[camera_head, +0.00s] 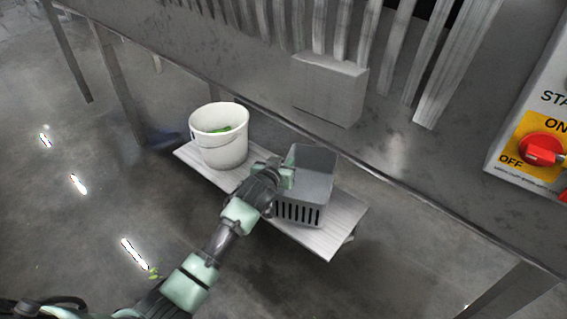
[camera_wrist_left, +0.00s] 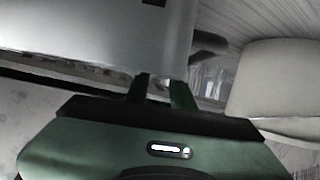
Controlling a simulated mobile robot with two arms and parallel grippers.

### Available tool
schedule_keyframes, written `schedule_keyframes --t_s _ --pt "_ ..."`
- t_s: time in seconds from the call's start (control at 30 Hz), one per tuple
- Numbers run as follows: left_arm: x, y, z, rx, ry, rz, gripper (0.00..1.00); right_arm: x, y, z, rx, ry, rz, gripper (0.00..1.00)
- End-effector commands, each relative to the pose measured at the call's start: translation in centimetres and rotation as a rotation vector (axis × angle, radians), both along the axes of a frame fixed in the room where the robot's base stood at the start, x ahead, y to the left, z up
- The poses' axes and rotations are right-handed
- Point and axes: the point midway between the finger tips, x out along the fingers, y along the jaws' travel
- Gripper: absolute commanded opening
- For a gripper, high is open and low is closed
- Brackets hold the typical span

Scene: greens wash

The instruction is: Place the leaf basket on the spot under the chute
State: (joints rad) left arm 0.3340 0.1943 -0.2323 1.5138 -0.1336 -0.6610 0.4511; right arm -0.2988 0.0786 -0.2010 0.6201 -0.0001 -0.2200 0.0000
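The leaf basket, a grey open-topped basket (camera_head: 318,168) with slots low in its side, stands on the right part of a low pale board (camera_head: 335,232). In the left wrist view its plain grey wall (camera_wrist_left: 95,35) fills the upper left. My left gripper (camera_head: 287,176) is at the basket's left side, near the rim. In the left wrist view its two fingers (camera_wrist_left: 162,92) stand apart, tips close to the wall's edge; contact is unclear. A grey box-like block (camera_head: 330,90) on the metal structure behind may be the chute. No marked spot is visible. My right gripper is out of view.
A white bucket (camera_head: 220,150) with green leaves stands on the board's left part, close to my gripper; it also shows in the left wrist view (camera_wrist_left: 280,85). A metal edge (camera_head: 400,180) runs behind and above the board. A switch panel (camera_head: 535,130) is at right.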

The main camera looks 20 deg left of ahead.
Motion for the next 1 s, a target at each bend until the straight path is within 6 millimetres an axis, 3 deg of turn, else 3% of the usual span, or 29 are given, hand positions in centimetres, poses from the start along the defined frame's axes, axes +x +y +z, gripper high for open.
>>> schedule_keyframes --t_s 0.33,0.8,1.0 --pt "-0.8 -0.1 0.5 -0.001 -0.002 0.0 0.24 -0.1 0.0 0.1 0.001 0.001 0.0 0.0" --pt "-9.3 -0.3 3.9 -0.001 -0.001 0.0 0.24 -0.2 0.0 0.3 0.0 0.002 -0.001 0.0" --pt "-11.0 -0.4 4.6 0.0 -0.001 0.0 0.24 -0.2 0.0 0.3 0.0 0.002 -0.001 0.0"
